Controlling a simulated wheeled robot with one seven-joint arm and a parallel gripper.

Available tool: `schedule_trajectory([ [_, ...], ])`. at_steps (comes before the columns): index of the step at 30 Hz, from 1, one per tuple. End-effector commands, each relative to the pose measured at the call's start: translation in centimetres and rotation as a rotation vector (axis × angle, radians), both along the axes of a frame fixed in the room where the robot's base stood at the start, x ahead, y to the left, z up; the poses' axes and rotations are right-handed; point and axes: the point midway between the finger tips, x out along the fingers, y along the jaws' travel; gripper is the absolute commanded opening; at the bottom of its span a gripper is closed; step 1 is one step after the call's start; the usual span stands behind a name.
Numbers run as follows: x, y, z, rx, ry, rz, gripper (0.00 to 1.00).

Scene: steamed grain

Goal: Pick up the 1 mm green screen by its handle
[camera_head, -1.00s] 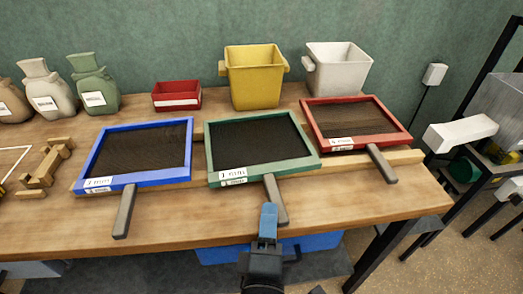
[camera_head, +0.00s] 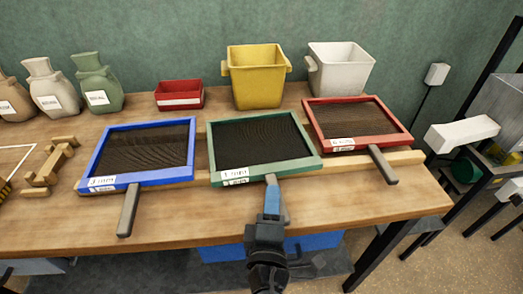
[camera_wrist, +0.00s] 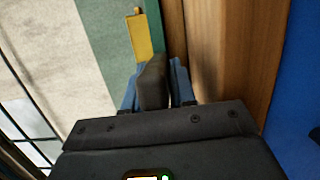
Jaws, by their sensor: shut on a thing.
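The green-framed screen (camera_head: 262,148) lies in the middle of the bench, with a dark mesh and a white label on its front edge. Its grey handle (camera_head: 270,180) points toward me over the front of the bench. My gripper (camera_head: 272,203) is at the handle and covers most of it in the head view. In the wrist view, the blue fingers of my gripper (camera_wrist: 157,88) are on both sides of the dark grey handle (camera_wrist: 153,84), shut on it. The screen still rests on the wooden rail and bench.
A blue-framed screen (camera_head: 138,155) lies to the left and a red-framed screen (camera_head: 357,123) to the right, both with grey handles. A yellow bin (camera_head: 256,78), white bin (camera_head: 340,70) and small red tray (camera_head: 179,95) stand behind. Sacks stand at the back left.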

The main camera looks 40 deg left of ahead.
Motion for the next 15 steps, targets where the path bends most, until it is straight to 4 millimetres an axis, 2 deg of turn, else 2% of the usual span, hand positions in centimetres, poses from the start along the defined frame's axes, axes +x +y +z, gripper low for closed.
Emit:
schedule_trajectory([
  [1, -0.01, -0.01, -0.04, -0.001, 0.001, 0.000, 0.15],
  [6, -0.01, -0.02, -0.05, -0.001, 0.001, 0.000, 0.00],
  [15, 0.00, 0.02, 0.09, 0.001, 0.000, 0.000, 0.00],
])
